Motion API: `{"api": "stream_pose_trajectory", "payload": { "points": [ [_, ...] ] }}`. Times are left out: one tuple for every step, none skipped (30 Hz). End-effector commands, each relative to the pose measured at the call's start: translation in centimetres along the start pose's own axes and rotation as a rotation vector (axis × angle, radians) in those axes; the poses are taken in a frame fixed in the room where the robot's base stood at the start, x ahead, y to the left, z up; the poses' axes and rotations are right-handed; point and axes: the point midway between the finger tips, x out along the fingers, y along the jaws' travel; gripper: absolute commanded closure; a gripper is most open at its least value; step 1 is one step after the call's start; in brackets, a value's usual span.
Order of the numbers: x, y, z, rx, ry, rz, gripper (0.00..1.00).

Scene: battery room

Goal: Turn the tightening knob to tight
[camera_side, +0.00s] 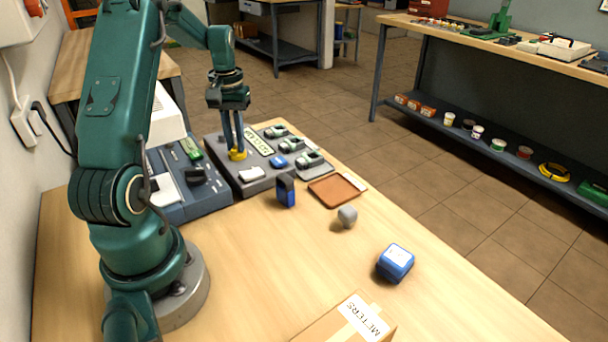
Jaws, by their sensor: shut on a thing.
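My gripper (236,150) points straight down over a grey fixture block (236,178) at the back of the table. Its fingers are shut on the yellow tightening knob (238,155), which sits on top of the block. The fingers cover part of the knob, and I cannot tell its turn angle from this view. A light label strip (260,143) lies just right of the knob; its marks are too small to read.
A blue-grey device (200,200) stands left of the block. To the right are a panel with several green-and-white parts (310,160) and a brown tray (336,190). The front middle is clear.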

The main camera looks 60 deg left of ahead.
Motion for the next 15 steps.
{"api": "stream_pose_trajectory", "payload": {
  "points": [
    [-0.09, 0.01, -0.02, 0.045, 0.001, 0.001, 1.0],
    [-0.1, 0.01, -0.02, 0.074, 0.001, 0.0, 1.0],
    [-0.1, 0.01, -0.02, 0.112, 0.001, 0.0, 1.0],
    [-0.1, 0.01, -0.02, 0.14, 0.001, 0.0, 1.0],
    [-0.1, 0.01, -0.02, 0.169, 0.001, 0.0, 1.0],
    [-0.1, 0.01, -0.02, 0.206, 0.001, 0.0, 1.0],
    [-0.1, 0.01, -0.02, 0.234, 0.001, 0.0, 1.0],
    [-0.11, 0.01, -0.02, 0.262, 0.001, 0.0, 1.0],
    [-0.11, 0.01, -0.02, 0.298, 0.002, 0.0, 1.0],
    [-0.11, 0.01, -0.02, 0.325, 0.002, 0.0, 1.0],
    [-0.11, 0.01, -0.02, 0.351, 0.002, 0.0, 1.0],
    [-0.11, 0.01, -0.02, 0.385, 0.002, 0.0, 1.0],
    [-0.11, 0.01, -0.02, 0.409, 0.002, 0.0, 1.0],
    [-0.12, 0.01, -0.02, 0.432, 0.002, 0.0, 1.0],
    [-0.12, 0.01, -0.02, 0.463, 0.002, 0.0, 1.0]
  ]
}}
